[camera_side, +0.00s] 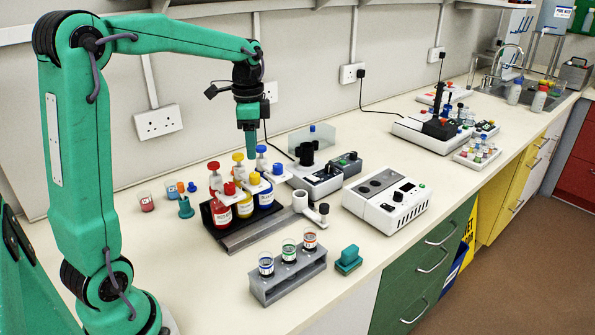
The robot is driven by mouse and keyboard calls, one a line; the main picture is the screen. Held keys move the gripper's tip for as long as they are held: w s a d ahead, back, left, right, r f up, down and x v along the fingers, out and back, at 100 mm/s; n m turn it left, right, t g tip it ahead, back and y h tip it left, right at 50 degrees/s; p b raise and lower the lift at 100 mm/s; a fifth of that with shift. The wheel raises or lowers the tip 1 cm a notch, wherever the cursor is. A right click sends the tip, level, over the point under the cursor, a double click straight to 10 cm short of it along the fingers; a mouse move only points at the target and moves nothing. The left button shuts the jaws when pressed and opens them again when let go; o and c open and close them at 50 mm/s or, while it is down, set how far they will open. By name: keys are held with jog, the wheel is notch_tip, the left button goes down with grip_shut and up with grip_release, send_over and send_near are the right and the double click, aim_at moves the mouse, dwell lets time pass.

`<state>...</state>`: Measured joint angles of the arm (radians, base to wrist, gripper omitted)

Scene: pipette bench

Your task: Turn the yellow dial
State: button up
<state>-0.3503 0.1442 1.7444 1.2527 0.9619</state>
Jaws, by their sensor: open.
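The yellow dial (254,178) is a small round knob on the front upper part of the yellow bottle (245,205). That bottle stands between a red bottle and a blue bottle in a dark rack (207,217). A red dial (229,188) is to its left and a blue dial (277,168) to its right. My gripper (251,154) points straight down and appears above and a little behind the yellow dial, apart from it. It is open with nothing visible in it. The fingers are narrow in this view, and the gap between them is hard to see.
The tall yellow cap (238,157) and blue cap (262,150) rise close to my gripper. A grey tube rack (288,276) with three vials is in front. Grey devices (322,180) and a white device (387,200) stand to the right. Bare bench lies at the front left.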

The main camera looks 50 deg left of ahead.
aim_at(254, 174)
jog(key=shift+f, duration=3.8)
jog(key=c, duration=1)
